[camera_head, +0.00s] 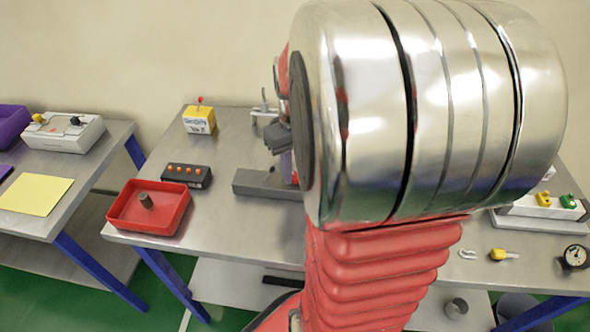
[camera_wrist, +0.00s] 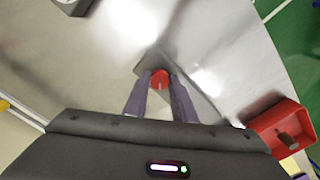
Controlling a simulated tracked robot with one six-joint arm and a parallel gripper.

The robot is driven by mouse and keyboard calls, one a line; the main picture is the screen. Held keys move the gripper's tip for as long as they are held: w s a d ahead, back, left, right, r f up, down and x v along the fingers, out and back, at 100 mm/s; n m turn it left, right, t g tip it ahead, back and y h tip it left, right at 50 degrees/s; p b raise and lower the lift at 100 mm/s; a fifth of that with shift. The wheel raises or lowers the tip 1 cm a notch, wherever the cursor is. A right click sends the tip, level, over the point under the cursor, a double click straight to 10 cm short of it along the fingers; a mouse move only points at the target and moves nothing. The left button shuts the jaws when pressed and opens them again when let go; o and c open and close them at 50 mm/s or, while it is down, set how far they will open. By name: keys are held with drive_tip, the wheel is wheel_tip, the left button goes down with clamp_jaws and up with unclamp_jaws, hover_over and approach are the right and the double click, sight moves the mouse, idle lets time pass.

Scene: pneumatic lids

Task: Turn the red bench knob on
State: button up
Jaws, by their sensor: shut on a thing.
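The red knob (camera_wrist: 160,80) shows in the wrist view as a small red disc with a short mark near its middle. It sits at one end of a dark grey block (camera_wrist: 153,61). My gripper (camera_wrist: 160,77) has its two purple-grey fingers on either side of the knob, shut on it. In the head view the grey block (camera_head: 250,184) lies on the middle bench. My gripper (camera_head: 287,168) is partly seen there, upright over the block. My arm hides the knob in that view.
A red tray (camera_head: 126,218) with a dark cylinder, a black box with orange buttons (camera_head: 187,175) and a yellow box (camera_head: 199,120) stand left of the block. A gauge (camera_head: 575,257) and a yellow-handled part (camera_head: 503,254) lie at the right. The bench front is mostly clear.

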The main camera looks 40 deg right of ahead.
drive_tip(key=o, duration=1.1)
wheel_tip(320, 180, up, 14)
drive_tip(key=shift+f, duration=0.15)
idle(0.6)
